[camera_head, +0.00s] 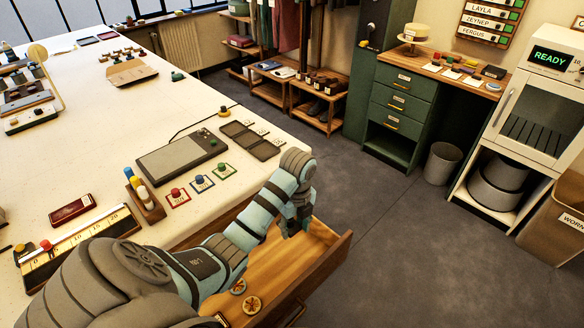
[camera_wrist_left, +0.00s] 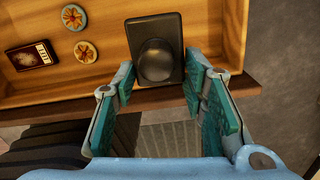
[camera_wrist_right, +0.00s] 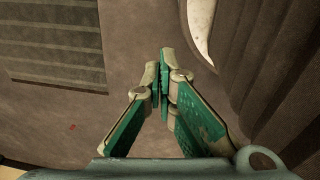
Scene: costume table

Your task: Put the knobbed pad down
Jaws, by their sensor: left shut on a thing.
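The knobbed pad (camera_wrist_left: 153,38) is a dark rectangular plate with a round knob in the left wrist view. My left gripper (camera_wrist_left: 157,80) is shut on it, with one finger at each side of its near end. The pad shows against the floor of the open wooden drawer (camera_head: 268,256); I cannot tell if it touches the wood. In the head view my left gripper (camera_head: 296,216) is over the drawer's far right part and mostly hides the pad. My right gripper (camera_wrist_right: 164,78) is shut and empty, with its fingertips together.
In the drawer lie two round patterned discs (camera_wrist_left: 73,17) (camera_wrist_left: 86,51) and a dark labelled box (camera_wrist_left: 33,56). The drawer's raised front wall (camera_head: 322,266) is close to the gripper. The white table (camera_head: 100,165) holds a grey device (camera_head: 182,152) and several knobbed pieces.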

